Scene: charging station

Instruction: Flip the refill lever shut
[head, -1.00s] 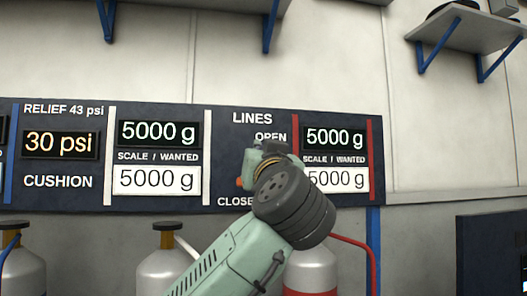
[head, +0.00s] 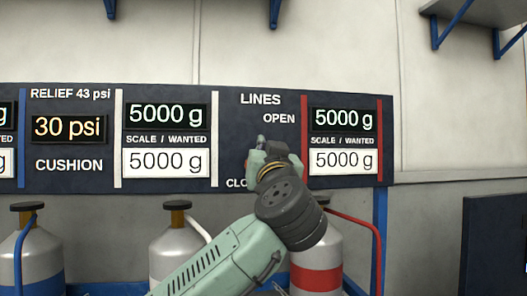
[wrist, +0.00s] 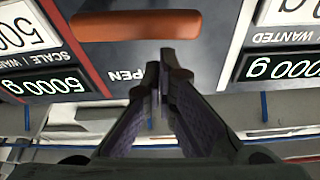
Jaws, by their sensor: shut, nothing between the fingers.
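The refill lever's orange handle (wrist: 135,25) lies across the upper part of the wrist view, close to the upside-down OPEN label. In the head view only a small reddish bit of it (head: 247,164) shows left of my gripper, on the LINES panel. My gripper (wrist: 166,62) is shut and empty, its dark fingertips just short of the handle's edge in the wrist view. I cannot tell whether they touch it. In the head view my gripper (head: 262,142) is in front of the panel between OPEN and CLOSED, and my wrist hides most of the lever and part of the CLOSED label.
The dark panel (head: 228,110) carries weight displays (head: 343,119) reading 5000 g on both sides of the LINES section. Grey tanks (head: 180,245) with hoses stand below it. Blue-bracketed shelves (head: 475,12) are above. The wall between is bare.

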